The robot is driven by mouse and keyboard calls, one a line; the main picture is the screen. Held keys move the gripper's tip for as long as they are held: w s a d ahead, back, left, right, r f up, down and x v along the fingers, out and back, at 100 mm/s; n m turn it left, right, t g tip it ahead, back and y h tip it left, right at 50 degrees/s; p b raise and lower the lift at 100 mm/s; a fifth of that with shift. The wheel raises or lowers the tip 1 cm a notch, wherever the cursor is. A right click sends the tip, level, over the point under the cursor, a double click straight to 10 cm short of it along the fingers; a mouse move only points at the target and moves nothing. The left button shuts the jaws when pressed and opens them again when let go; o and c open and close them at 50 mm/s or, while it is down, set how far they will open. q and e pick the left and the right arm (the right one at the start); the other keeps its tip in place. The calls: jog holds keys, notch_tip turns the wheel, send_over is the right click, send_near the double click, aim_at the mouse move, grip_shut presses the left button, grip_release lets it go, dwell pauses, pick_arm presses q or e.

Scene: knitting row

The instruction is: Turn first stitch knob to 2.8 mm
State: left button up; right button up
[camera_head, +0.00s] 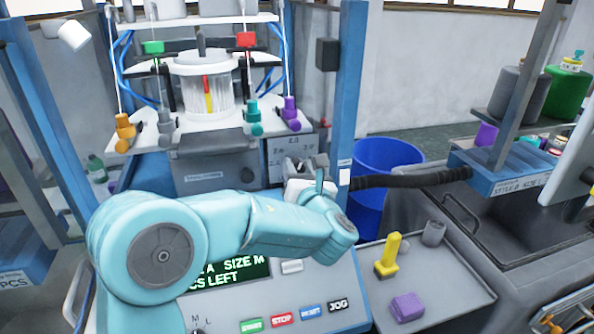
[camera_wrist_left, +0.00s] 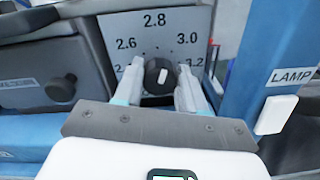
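In the left wrist view the stitch knob (camera_wrist_left: 158,77) is a round black knob with a short white mark, tilted slightly right of upright. It sits on a grey dial plate (camera_wrist_left: 185,22) printed 2.6, 2.8, 3.0 and 3.2, with 2.8 at the top. My left gripper (camera_wrist_left: 160,72) has its fingers apart, one on each side of the knob. I cannot tell if they touch it. In the head view the dial plate (camera_head: 276,157) shows partly and my left gripper (camera_head: 308,172) is in front of it, hiding the knob. My right gripper is not in view.
A blue post (camera_wrist_left: 240,65) with a LAMP label and white switch stands close to the right of the gripper. A dark grey box (camera_wrist_left: 50,75) with another knob is at left. A control panel (camera_head: 345,292) lies below my arm. A tray (camera_head: 455,285) holds yellow and purple parts.

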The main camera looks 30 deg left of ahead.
pick_arm(q)
jog(key=shift+s+a+f, duration=0.15)
jog(key=shift+a+f, duration=0.1)
jog(key=shift+f, duration=0.05)
jog(key=shift+w+d, duration=0.25)
jog(key=shift+d, duration=0.35)
jog(key=shift+s+a, duration=0.25)
jog(key=shift+a, duration=0.1)
jog(key=shift+w+d, duration=0.1)
jog(key=shift+d, duration=0.1)
jog(key=shift+a, duration=0.1)
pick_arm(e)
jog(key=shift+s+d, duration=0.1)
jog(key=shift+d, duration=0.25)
pick_arm(q)
jog(key=shift+f, duration=0.1)
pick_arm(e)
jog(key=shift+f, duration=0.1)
